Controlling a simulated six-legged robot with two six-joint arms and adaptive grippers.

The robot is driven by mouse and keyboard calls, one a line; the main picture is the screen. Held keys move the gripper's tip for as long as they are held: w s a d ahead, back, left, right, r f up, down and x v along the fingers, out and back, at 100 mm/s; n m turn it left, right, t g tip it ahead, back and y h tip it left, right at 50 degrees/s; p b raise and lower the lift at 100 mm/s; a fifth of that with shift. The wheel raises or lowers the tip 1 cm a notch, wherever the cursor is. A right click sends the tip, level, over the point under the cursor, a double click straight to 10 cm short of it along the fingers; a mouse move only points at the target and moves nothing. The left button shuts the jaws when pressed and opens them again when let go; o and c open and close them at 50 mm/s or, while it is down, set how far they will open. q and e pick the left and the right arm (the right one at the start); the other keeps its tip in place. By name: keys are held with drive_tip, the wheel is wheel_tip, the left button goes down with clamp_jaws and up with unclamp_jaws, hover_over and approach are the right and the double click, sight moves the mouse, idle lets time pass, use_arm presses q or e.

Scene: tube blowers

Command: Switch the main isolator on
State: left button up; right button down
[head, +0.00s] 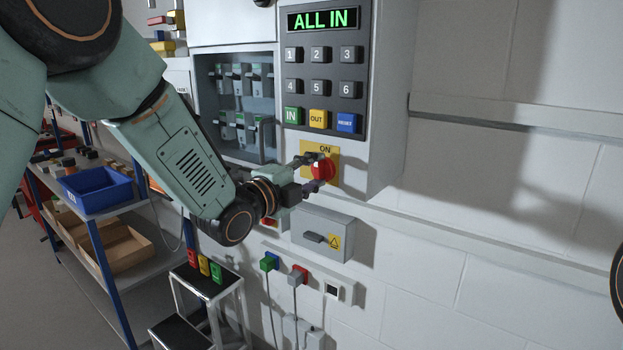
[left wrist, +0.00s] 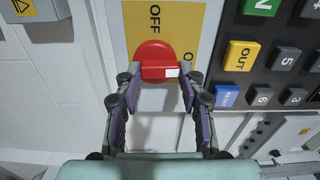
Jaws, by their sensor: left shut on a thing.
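The main isolator is a red rotary knob (head: 325,169) on a yellow plate (head: 333,150) below the button panel, with ON printed at the plate's top. My left gripper (head: 311,172) reaches it from the left and is shut on the knob. In the left wrist view the red knob (left wrist: 155,60) sits between the two fingertips (left wrist: 155,80), one at each end of its bar. A white mark (left wrist: 172,72) is at the bar's right end, on the side of the partly hidden ON lettering. OFF reads above the knob there. My right gripper is out of view.
A display (head: 322,19) above the numbered buttons reads ALL IN. A grey box with a black handle (head: 321,235) is just below the knob. Shelves with a blue bin (head: 97,189) and a step stool (head: 205,290) stand at left. The wall at right is clear.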

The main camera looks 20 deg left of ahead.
use_arm(q)
drive_tip(key=shift+d+m, duration=0.1)
drive_tip(key=shift+m, duration=0.3)
drive_tip(key=o, duration=1.1)
drive_tip(key=shift+s+d, duration=0.1)
drive_tip(key=shift+s, duration=0.05)
drive_tip(key=shift+o, duration=0.3)
drive_tip(key=v, duration=1.2)
